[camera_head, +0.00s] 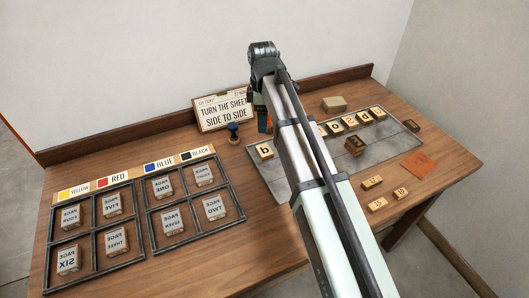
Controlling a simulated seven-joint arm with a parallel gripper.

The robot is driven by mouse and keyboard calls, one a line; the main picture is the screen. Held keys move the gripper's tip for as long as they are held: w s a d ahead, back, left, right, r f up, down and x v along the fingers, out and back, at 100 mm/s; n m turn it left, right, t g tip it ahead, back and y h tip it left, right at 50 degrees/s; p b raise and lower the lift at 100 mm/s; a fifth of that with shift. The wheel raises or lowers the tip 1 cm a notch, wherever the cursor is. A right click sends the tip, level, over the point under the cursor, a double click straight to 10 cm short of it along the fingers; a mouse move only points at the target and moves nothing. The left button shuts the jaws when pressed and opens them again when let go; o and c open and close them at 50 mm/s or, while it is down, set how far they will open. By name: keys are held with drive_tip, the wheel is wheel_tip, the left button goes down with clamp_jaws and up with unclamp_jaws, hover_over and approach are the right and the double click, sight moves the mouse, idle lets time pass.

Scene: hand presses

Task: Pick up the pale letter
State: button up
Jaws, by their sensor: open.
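Several pale wooden letter blocks are in view; I cannot tell which is the task's pale letter. One marked "b" (264,151) sits at the left end of the grey plate (400,143). A row of pale letter blocks (349,122) stands along the plate's back. Three more pale blocks (377,204) lie on the table in front of it. A dark brown block (354,146) is on the plate. My gripper (259,100) is beyond the "b" block, at the far end of my arm. Its fingertips are mostly hidden, and I see nothing held.
Left are two dark frames (147,217) with page blocks and a colour strip (134,175). A sign (222,108), a dark blue-topped stamp (233,131) and a beige block (334,103) stand at the back. An orange sheet (418,164) lies right. My arm hides mid-table.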

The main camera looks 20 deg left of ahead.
drive_tip(key=n, duration=0.5)
hover_over(265, 150)
drive_tip(key=f, duration=0.8)
drive_tip(key=shift+a+f, duration=0.25)
drive_tip(key=shift+a, duration=0.05)
drive_tip(key=shift+d+f, duration=0.2)
drive_tip(key=shift+f, duration=2.45)
drive_tip(key=c, duration=0.8)
drive_tip(key=shift+r, duration=0.1)
wheel_tip(265, 150, up, 10)
drive_tip(key=shift+w+f, duration=0.1)
